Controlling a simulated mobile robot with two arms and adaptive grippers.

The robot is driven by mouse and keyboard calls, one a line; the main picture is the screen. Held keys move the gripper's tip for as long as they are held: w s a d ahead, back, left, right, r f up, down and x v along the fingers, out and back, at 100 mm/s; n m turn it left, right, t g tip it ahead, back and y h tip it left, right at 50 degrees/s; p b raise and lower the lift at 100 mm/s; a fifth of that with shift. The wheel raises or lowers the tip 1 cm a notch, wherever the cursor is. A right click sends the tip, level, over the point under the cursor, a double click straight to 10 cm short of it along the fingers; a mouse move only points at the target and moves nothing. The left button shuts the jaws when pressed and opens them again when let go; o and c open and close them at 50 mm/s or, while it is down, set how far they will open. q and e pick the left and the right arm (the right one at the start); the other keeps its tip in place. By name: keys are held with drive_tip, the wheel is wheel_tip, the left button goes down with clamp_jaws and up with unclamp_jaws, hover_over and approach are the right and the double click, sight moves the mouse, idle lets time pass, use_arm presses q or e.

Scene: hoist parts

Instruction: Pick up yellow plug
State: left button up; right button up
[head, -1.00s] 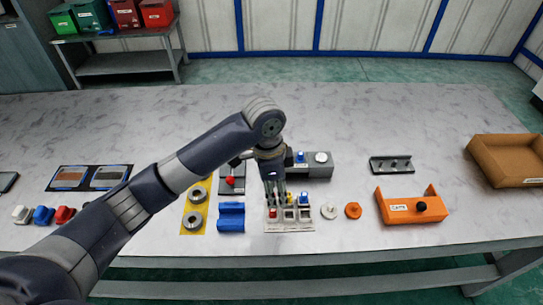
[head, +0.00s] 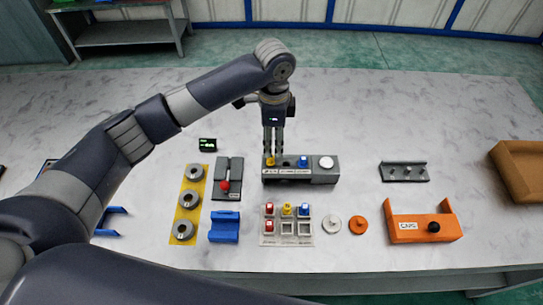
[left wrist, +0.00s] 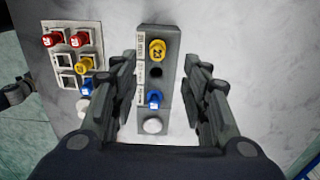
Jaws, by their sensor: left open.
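A yellow plug (head: 269,161) stands upright in the left end of the grey block (head: 322,178). It shows clearly as a round yellow top in the left wrist view (left wrist: 157,50). A second yellow plug (head: 286,209) sits in the white tray (head: 287,240); it also shows in the left wrist view (left wrist: 84,65). My left gripper (head: 272,150) points down at the grey block, close to its yellow plug. In the left wrist view its fingers (left wrist: 161,75) are open, one on each side of the block, with nothing held. Contact with the plug cannot be told.
The block also carries a blue plug (left wrist: 154,98) and a white button (left wrist: 153,125). Red and blue plugs sit in the white tray. A grey fixture with a red knob (head: 225,185), a yellow strip (head: 178,238) and an orange holder (head: 405,228) stand nearby. The back table is clear.

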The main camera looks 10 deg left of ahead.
sight(271, 161)
use_arm(q)
drive_tip(key=shift+s+f, duration=0.2)
drive_tip(key=shift+f, duration=0.55)
drive_tip(key=shift+a+f, duration=0.1)
drive_tip(key=shift+f, duration=0.25)
drive_tip(key=f, duration=0.1)
drive_tip(key=f+p, duration=0.1)
drive_tip(key=f, duration=0.1)
drive_tip(key=f+p, duration=0.1)
drive_tip(key=shift+s+a+f, duration=0.1)
drive_tip(key=shift+a+f, duration=0.15)
drive_tip(key=shift+f, duration=0.2)
drive_tip(key=c, duration=0.9)
use_arm(e)
drive_tip(key=shift+s+a+r, duration=0.1)
drive_tip(key=shift+s+r, duration=0.8)
drive_tip(key=shift+r, duration=0.1)
